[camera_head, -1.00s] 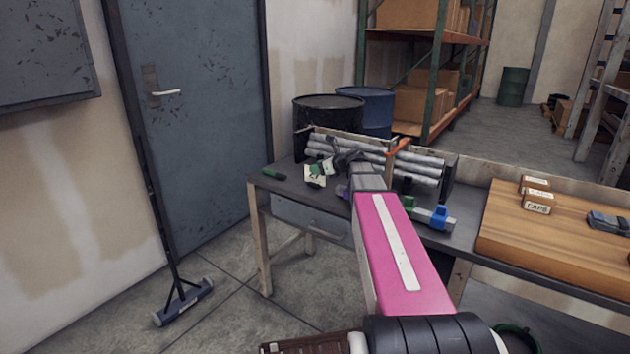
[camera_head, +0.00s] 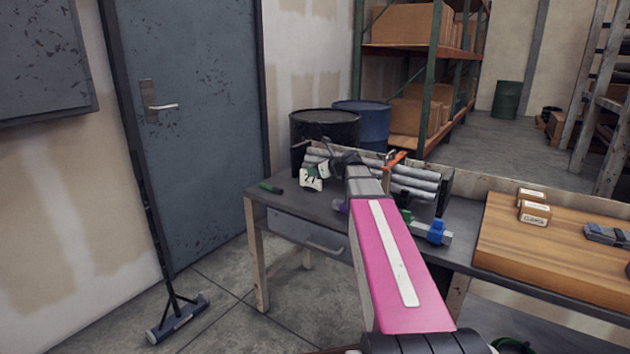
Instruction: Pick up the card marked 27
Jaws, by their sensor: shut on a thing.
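The card (camera_head: 311,177) is a small pale piece with dark markings that look like 27, seen just left of my gripper. My gripper (camera_head: 327,163) is at the end of my pink arm, over the left part of the grey workbench (camera_head: 296,200). It is shut on the card, whose face is turned toward the camera. The fingertips are small and partly hidden by the wrist and the card. The card appears raised against the pipes and the bench's back edge; its exact height is hard to tell.
Grey pipes (camera_head: 412,181) lie stacked behind my arm. A green-handled tool (camera_head: 270,188) lies at the bench's left end. Green and blue parts (camera_head: 434,233) lie right of my arm. A wooden board (camera_head: 545,250) carries small boxes (camera_head: 534,212). Drums (camera_head: 322,130) stand behind.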

